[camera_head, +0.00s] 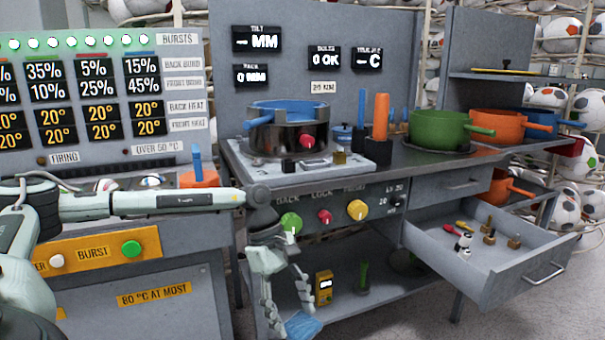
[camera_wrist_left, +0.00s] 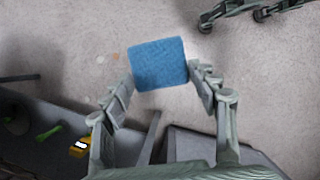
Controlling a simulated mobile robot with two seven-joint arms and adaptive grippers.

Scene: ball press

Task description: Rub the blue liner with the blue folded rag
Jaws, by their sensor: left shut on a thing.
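My left gripper (camera_head: 291,310) hangs low in front of the bench, fingers pointing down. It is shut on the blue folded rag (camera_head: 304,326), a square blue cloth pad that shows clearly between the fingertips in the left wrist view (camera_wrist_left: 158,63). The blue liner (camera_head: 262,113) is a blue rim with a handle, seated in the dark round pot on the bench top. It is up and behind the gripper, apart from the rag; its inside is mostly hidden. My right gripper (camera_wrist_left: 234,14) shows at the top right of the left wrist view, fingers apart and empty.
Green (camera_head: 437,130) and orange (camera_head: 497,124) pots stand right of the press. An open drawer (camera_head: 470,262) juts out at the right. A lower shelf (camera_head: 340,296) holds a yellow device (camera_head: 324,288). The left console (camera_head: 150,285) borders the arm.

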